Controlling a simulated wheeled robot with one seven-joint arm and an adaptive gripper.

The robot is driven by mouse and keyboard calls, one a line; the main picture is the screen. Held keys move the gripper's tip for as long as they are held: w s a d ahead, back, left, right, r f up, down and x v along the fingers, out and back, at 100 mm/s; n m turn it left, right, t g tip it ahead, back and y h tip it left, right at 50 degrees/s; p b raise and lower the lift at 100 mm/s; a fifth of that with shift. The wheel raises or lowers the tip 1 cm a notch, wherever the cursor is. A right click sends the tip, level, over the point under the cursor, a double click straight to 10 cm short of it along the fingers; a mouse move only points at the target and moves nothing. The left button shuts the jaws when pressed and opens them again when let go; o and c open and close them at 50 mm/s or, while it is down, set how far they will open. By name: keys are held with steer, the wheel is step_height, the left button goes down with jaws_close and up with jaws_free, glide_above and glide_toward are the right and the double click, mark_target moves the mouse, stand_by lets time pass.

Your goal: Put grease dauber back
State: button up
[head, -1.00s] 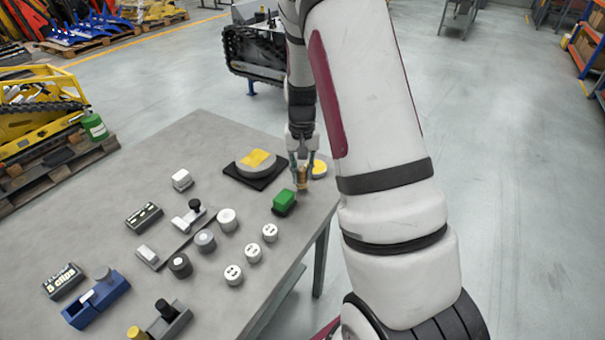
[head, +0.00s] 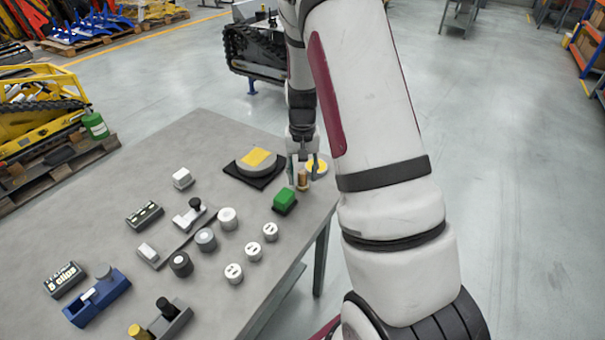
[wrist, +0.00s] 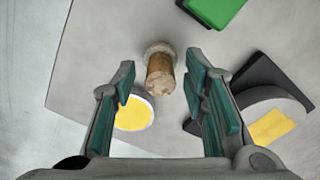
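The grease dauber, which I take to be the brown wooden-handled cylinder (head: 302,180), stands near the table's right edge. In the wrist view the dauber (wrist: 160,72) shows a pale grey ring at its base and lies ahead of the gap between my fingertips. My gripper (head: 302,174) is open above it, and in the wrist view the green-padded fingers (wrist: 163,80) are wide apart with nothing clamped between them. A round white tin with a yellow top (head: 317,166) stands just behind the dauber; the tin (wrist: 134,113) is partly covered by a finger in the wrist view.
A green block (head: 284,201) sits left of the dauber. A grey disc with a yellow patch (head: 256,162) rests on a black pad. Several white and grey knobs, a blue fixture (head: 97,297) and labelled blocks fill the nearer table (head: 190,142). Floor lies beyond the right edge.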

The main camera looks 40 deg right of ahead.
mark_target(302, 172)
steer(key=s+a+r+n+t, duration=0.1)
steer(key=a+r, duration=0.2)
steer(key=r, duration=0.6)
steer(key=s+a+r, duration=0.1)
steer(key=a+r, duration=0.1)
steer(key=r, duration=0.7)
steer(key=s+a+r+n+t, duration=0.2)
steer(key=s+a+r+n, duration=0.1)
steer(key=s+a, duration=0.4)
steer(key=s+a+r+n+t, duration=0.1)
steer(key=s+a+r+n, duration=0.2)
steer(key=s, duration=1)
steer(key=a+r, duration=0.2)
steer(key=a, duration=0.2)
steer(key=shift+s+a+r+t+b, duration=0.25)
steer(key=shift+s+a+t+b, duration=0.05)
steer(key=shift+a+t+b, duration=0.1)
